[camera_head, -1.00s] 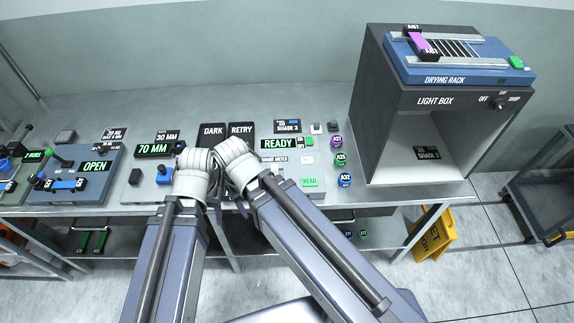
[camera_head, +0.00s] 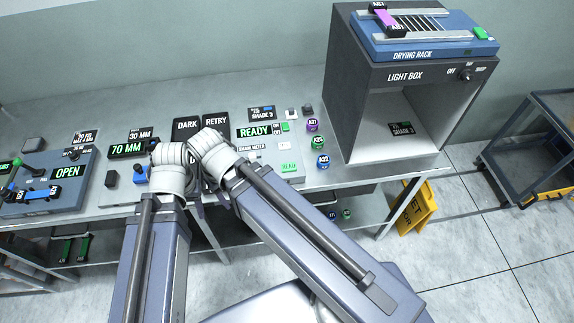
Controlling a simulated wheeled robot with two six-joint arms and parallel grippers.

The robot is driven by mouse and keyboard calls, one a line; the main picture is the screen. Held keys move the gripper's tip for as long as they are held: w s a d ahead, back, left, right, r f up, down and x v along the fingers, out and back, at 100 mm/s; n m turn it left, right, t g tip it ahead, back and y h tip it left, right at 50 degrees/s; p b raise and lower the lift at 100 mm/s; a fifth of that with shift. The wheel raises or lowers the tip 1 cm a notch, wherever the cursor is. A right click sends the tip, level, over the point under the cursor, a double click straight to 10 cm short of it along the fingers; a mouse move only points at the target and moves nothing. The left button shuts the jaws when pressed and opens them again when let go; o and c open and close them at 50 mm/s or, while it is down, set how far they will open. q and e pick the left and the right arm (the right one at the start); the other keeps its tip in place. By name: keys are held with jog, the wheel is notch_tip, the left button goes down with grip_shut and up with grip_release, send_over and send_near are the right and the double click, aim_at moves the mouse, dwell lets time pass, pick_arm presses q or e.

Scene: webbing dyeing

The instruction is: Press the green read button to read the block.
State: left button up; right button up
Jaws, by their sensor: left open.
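The green READ button (camera_head: 289,167) is on the front right of the shade meter (camera_head: 292,148), whose display (camera_head: 255,131) says READY. My left gripper (camera_head: 196,184) is mostly hidden behind the pale wrists, left of the meter, with its jaws open and nothing seen in them. My right wrist is just left of the meter, clear of the button; its gripper is hidden behind it. I cannot see a block on the meter. Round labelled pieces, purple A27 (camera_head: 312,125), green A25 (camera_head: 318,142) and blue A32 (camera_head: 322,161), stand right of the meter.
A grey light box (camera_head: 345,92) with a blue drying rack (camera_head: 430,47) on top stands at the right. DARK (camera_head: 187,126) and RETRY (camera_head: 216,123) plates lie behind my wrists. Left are the 70 MM unit (camera_head: 128,149) and OPEN unit (camera_head: 68,172). A cart (camera_head: 540,125) stands far right.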

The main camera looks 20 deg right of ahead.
grip_shut()
dwell(0.5)
dwell(1.3)
